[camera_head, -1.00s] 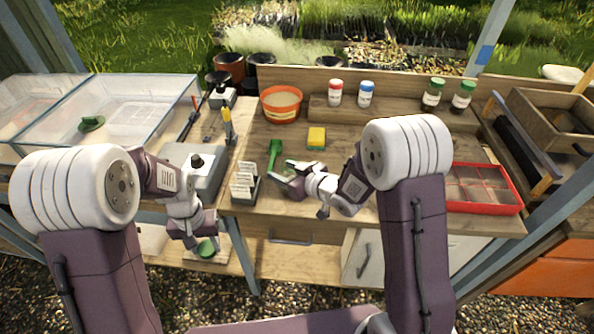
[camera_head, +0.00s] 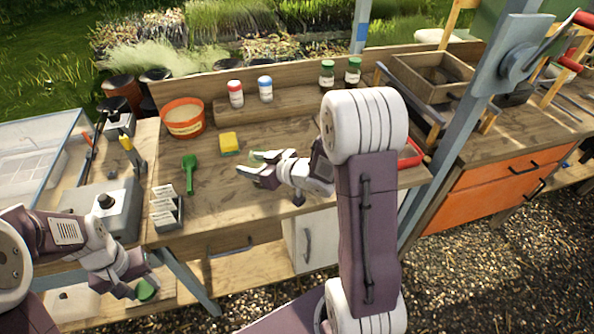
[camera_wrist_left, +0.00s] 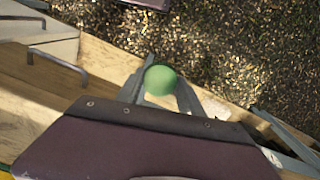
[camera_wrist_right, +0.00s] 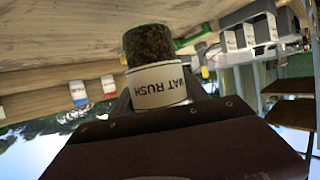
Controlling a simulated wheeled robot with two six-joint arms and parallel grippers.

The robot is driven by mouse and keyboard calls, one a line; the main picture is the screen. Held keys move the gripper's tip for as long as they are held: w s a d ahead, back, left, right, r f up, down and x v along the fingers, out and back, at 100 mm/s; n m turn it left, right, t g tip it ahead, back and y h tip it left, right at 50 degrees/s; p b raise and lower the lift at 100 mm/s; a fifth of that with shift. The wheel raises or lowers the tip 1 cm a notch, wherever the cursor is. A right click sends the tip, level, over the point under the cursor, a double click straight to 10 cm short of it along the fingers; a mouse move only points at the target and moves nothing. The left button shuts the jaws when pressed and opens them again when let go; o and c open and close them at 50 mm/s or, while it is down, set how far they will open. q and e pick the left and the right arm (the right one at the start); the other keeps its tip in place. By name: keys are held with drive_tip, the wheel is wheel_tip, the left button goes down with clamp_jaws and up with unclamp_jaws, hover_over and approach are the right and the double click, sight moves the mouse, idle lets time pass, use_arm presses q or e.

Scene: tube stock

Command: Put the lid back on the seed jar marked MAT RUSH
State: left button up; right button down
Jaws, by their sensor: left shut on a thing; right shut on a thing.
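My right gripper (camera_head: 252,168) is shut on the seed jar, above the front part of the bench. In the right wrist view the jar (camera_wrist_right: 150,42) shows dark seeds and a white label reading MAT RUSH (camera_wrist_right: 160,86). Its mouth is not clearly visible. My left gripper (camera_head: 138,290) is shut on a round green lid (camera_head: 146,289), low in front of the bench's left part. The lid also shows between the fingers in the left wrist view (camera_wrist_left: 160,80). Lid and jar are well apart.
Two green-lidded jars (camera_head: 327,74) (camera_head: 352,71) stand on the back shelf beside red- and blue-capped bottles (camera_head: 235,94) (camera_head: 265,89). An orange pot (camera_head: 183,118), yellow sponge (camera_head: 229,143), green scoop (camera_head: 189,174), packet box (camera_head: 166,211) and grey scale (camera_head: 98,214) are on the bench.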

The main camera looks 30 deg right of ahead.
use_arm(q)
drive_tip(key=shift+s+d+r+p, duration=0.1)
drive_tip(key=shift+s+r+p, duration=0.05)
drive_tip(key=shift+r+p, duration=0.2)
use_arm(e)
drive_tip(key=s+d+r+m+h, duration=0.2)
drive_tip(key=s+d, duration=0.1)
drive_tip(key=d, duration=0.7)
drive_tip(key=s+d+r+m+t+h, duration=0.1)
drive_tip(key=s+d+r+m+h, duration=0.1)
drive_tip(key=d, duration=0.8)
drive_tip(key=shift+s+d+r+m+h, duration=0.2)
drive_tip(key=shift+s+r+m+h, duration=0.3)
drive_tip(key=shift+h, duration=0.3)
drive_tip(key=shift+w, duration=0.15)
